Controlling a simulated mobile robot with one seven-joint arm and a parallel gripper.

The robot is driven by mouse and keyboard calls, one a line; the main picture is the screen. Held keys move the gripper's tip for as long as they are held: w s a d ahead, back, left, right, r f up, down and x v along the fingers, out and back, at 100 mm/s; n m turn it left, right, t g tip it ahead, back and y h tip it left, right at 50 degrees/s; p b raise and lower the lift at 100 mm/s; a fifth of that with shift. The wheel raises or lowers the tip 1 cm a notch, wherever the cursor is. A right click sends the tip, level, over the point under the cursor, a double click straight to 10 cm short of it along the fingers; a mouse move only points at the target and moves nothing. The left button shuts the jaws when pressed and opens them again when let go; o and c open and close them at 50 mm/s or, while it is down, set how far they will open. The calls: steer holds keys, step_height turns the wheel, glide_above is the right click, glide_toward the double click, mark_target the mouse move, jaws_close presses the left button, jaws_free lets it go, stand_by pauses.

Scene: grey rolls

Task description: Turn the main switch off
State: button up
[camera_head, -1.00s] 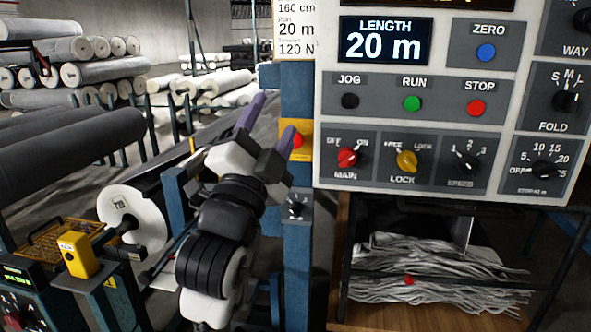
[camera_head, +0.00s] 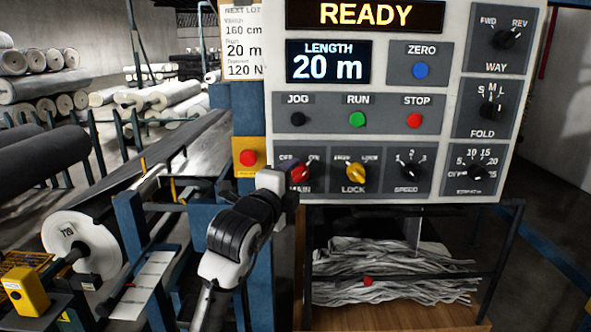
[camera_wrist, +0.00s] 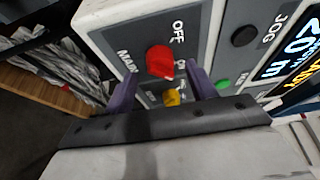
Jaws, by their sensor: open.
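The main switch is a red knob (camera_head: 301,172) at the lower left of the control panel (camera_head: 470,125), with OFF and ON marked above it. In the head view my gripper (camera_head: 283,172) is at the knob's left and partly covers its plate. In the wrist view the red knob (camera_wrist: 160,62) shows just ahead of my gripper (camera_wrist: 163,86), between the lines of the two purple fingers. The fingers are apart with nothing held. Contact with the knob cannot be told. The knob's pointer is hard to read now.
The yellow LOCK knob (camera_head: 355,173) and black SPEED knob (camera_head: 409,170) sit to the right. A red button on a yellow box (camera_head: 249,158) is left of the panel. The green RUN button (camera_head: 357,119) is above. Grey scraps (camera_head: 390,272) lie below.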

steer(key=shift+x, duration=1.35)
steer(key=shift+c, duration=0.5)
steer(key=c, duration=0.9)
